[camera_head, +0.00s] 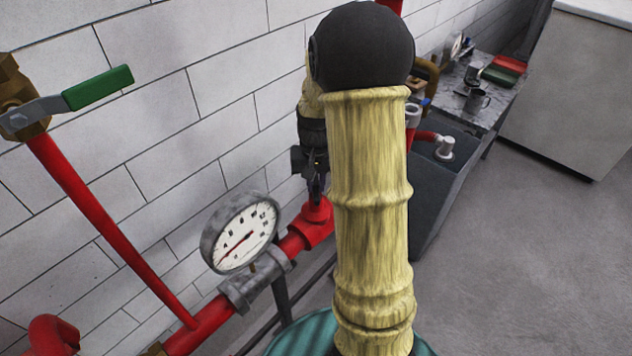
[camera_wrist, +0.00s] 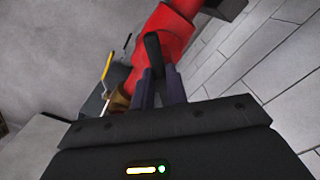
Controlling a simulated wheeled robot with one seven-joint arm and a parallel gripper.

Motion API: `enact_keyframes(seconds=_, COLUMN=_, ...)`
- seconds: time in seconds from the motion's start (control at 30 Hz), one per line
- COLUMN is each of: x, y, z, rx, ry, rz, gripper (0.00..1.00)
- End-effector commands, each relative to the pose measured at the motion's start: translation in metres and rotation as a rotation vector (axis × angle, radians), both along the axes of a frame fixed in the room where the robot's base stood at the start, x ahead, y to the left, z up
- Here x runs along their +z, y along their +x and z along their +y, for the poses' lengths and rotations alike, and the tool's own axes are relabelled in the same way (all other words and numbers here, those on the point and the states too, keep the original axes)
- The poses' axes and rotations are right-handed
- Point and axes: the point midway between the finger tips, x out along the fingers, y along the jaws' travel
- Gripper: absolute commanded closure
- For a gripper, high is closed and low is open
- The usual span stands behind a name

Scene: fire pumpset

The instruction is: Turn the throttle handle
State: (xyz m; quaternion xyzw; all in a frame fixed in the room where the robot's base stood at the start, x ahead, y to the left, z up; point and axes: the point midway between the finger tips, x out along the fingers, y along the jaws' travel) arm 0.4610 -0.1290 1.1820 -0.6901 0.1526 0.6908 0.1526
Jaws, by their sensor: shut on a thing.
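In the wrist view, my gripper (camera_wrist: 158,78) has its two dark fingers close together on a small black handle (camera_wrist: 153,48), which I take to be the throttle handle. The handle stands up between the fingertips, in front of a red pipe fitting (camera_wrist: 170,38). In the head view, my gripper (camera_head: 317,188) points down just above a red pipe fitting (camera_head: 316,222), right of the round gauge. There my own arm covers part of the wrist, and the handle cannot be made out.
A round pressure gauge (camera_head: 240,234) sits on the red pipe (camera_head: 212,318) along the white brick wall. A valve with a green lever (camera_head: 97,88) is at upper left. A dark tank (camera_head: 440,185) and a table with a mug (camera_head: 476,100) stand behind. The floor at right is clear.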

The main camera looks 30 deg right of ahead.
Motion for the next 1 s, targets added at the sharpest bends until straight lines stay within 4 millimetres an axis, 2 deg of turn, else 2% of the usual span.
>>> enact_keyframes(seconds=0.2, x=0.002, y=0.001, z=0.0, rx=-0.001, ry=-0.001, rz=-0.005, gripper=1.0)
enact_keyframes(seconds=0.23, x=0.002, y=0.001, z=0.0, rx=-0.001, ry=-0.001, rz=-0.005, gripper=0.82)
enact_keyframes(seconds=0.33, x=0.001, y=0.001, z=0.0, rx=-0.001, ry=-0.001, rz=-0.004, gripper=0.64)
enact_keyframes(seconds=0.73, x=0.006, y=0.001, z=0.0, rx=-0.002, ry=-0.001, rz=-0.003, gripper=0.64)
enact_keyframes(seconds=0.87, x=0.02, y=0.002, z=0.0, rx=-0.002, ry=-0.002, rz=-0.007, gripper=0.64)
enact_keyframes(seconds=1.0, x=0.046, y=0.002, z=0.0, rx=-0.001, ry=-0.002, rz=-0.008, gripper=0.64)
